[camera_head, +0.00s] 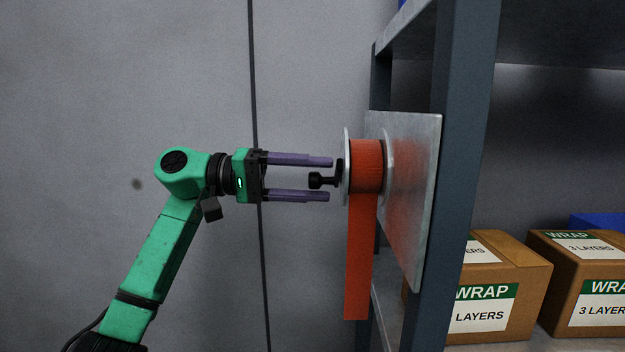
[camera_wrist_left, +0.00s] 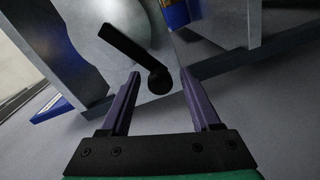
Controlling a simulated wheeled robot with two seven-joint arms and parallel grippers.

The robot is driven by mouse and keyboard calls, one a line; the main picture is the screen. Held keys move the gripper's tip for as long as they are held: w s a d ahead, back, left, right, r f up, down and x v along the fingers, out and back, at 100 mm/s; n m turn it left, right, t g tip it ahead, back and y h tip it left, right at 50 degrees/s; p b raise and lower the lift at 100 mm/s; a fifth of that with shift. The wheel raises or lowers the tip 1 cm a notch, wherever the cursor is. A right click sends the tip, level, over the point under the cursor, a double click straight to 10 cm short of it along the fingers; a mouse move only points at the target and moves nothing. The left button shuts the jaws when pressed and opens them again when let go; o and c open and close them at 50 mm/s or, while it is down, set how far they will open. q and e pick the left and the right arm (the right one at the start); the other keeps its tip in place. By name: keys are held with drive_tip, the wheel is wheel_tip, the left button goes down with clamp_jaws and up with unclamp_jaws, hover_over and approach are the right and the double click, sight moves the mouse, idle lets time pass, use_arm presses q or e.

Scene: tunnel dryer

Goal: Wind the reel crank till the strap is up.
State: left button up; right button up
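The reel (camera_head: 367,165) is mounted on a grey metal plate (camera_head: 408,215) on the side of a shelf post. An orange strap (camera_head: 359,260) is wound on it, and a length hangs straight down below. The black crank knob (camera_head: 318,181) points out from the reel toward my left gripper (camera_head: 331,179). The gripper's purple fingers are open, one above and one below the knob, apart from it. In the left wrist view, the black crank arm and knob (camera_wrist_left: 157,82) show ahead, between and just beyond the fingertips (camera_wrist_left: 160,75). My right gripper is not in view.
Cardboard boxes labelled WRAP (camera_head: 500,285) stand on the lower shelf at the right. A dark blue-grey shelf post (camera_head: 455,160) stands beside the plate. A plain grey wall (camera_head: 130,90) lies behind my left arm, with free room around it.

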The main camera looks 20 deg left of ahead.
use_arm(q)
drive_tip(key=p+v, duration=0.1)
drive_tip(key=v, duration=1.3)
drive_tip(key=shift+a+p, duration=0.3)
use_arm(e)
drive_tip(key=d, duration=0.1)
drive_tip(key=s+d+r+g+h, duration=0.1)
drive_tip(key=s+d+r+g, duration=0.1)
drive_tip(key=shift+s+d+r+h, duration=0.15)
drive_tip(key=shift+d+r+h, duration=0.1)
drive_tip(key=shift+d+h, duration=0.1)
use_arm(q)
drive_tip(key=shift+s, duration=0.1)
